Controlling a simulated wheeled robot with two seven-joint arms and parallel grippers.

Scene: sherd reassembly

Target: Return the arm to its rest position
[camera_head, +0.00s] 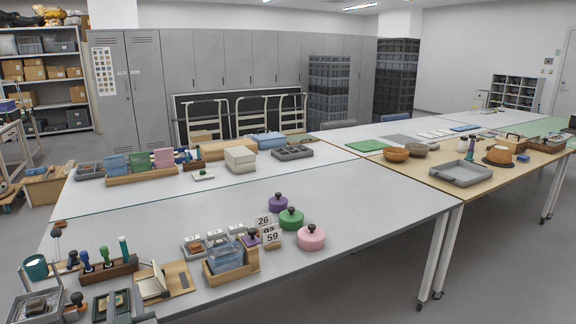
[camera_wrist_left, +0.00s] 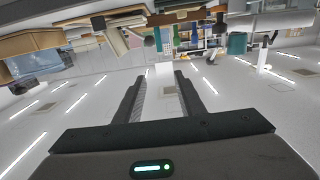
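My left gripper (camera_wrist_left: 159,74) shows in the left wrist view with its two dark fingers spread apart. Nothing is between the fingers. The wrist view is upside down, with the tabletop things along its top edge and ceiling lights below. In the head view only a small dark part at the bottom left edge, near the small trays, looks like this gripper; the rest of it is out of frame. My right gripper is in neither view.
The near grey table (camera_head: 370,215) is clear at its middle and right. A stamp rack (camera_head: 108,271), a teal cup (camera_head: 36,267) and a small tray (camera_head: 38,306) crowd its left end. A wooden holder (camera_head: 228,270), pink pot (camera_head: 311,238) and green pot (camera_head: 291,220) stand near its middle.

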